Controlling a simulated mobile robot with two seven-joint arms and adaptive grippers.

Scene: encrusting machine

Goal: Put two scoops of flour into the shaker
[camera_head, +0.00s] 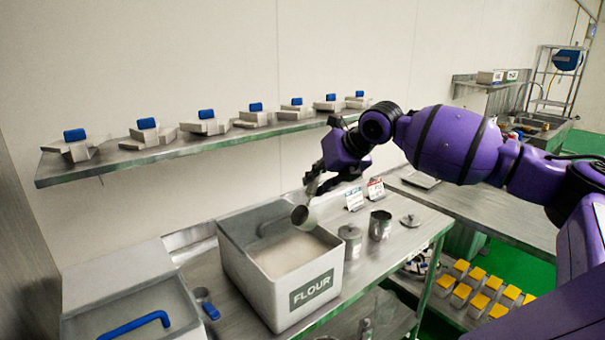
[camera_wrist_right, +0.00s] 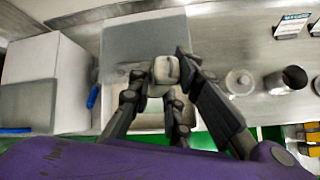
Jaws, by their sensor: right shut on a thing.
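My right gripper (camera_head: 322,180) is shut on a metal scoop (camera_head: 304,217), whose cup hangs over the right part of the open flour bin (camera_head: 312,288). The scoop (camera_wrist_right: 166,70) also shows between my fingers (camera_wrist_right: 160,88) in the right wrist view. I cannot tell whether flour is in it. Pale flour (camera_head: 290,254) lies inside the white bin. To the bin's right stand a lidded metal canister (camera_head: 350,241) and an open metal cup (camera_head: 380,226), which looks like the shaker; its inside is dark. A loose round lid (camera_head: 410,220) lies beside it. My left gripper is out of view.
A second white bin (camera_head: 135,275) with a blue handle stands at the left. A blue-handled tool (camera_head: 207,304) lies between the bins. Two small signs (camera_head: 355,199) stand behind the cups. A wall shelf (camera_head: 185,146) with several blue-topped parts runs above the table.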

